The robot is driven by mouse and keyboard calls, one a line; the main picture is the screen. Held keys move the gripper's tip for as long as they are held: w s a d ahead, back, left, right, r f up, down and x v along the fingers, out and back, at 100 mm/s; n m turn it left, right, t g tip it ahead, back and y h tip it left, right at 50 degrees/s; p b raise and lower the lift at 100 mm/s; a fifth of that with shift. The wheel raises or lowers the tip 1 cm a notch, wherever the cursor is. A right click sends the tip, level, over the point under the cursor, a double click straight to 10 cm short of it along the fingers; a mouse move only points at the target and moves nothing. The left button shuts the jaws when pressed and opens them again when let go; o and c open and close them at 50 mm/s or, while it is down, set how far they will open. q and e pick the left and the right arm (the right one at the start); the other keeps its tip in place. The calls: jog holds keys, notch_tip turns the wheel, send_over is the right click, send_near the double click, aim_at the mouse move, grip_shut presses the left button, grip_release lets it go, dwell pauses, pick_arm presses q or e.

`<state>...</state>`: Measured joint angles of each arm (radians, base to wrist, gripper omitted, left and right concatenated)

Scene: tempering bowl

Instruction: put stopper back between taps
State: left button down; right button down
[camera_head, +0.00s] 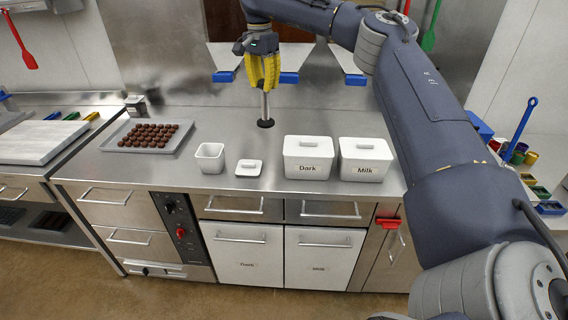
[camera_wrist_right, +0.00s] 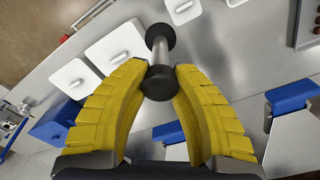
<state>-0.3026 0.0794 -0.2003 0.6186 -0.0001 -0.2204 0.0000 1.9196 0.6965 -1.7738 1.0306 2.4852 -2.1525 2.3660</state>
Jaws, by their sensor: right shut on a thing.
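My right gripper (camera_head: 263,72) has yellow fingers and is shut on the stopper (camera_head: 265,107), a metal rod with a black disc at its bottom. The stopper hangs upright below the fingers, over the back of the steel counter. I cannot tell whether its disc touches the counter. In the right wrist view the stopper (camera_wrist_right: 161,52) runs out from between the gripper's yellow fingertips (camera_wrist_right: 160,72), with a black knob at the near end. No taps can be clearly made out. My left gripper is not in view.
The lidded white Dark (camera_head: 308,158) and Milk (camera_head: 365,160) tubs stand at the counter's front right. A small white tub (camera_head: 210,158) and a white lid (camera_head: 248,168) lie left of them. A tray of chocolates (camera_head: 112,143) is further left. Blue-edged metal plates (camera_head: 290,65) hang behind.

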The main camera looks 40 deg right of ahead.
notch_tip(320, 180, down, 20)
jog(key=shift+d, duration=0.35)
dwell(0.5)
jog(key=c, duration=1.2)
grip_release()
jog(key=shift+o, duration=0.2)
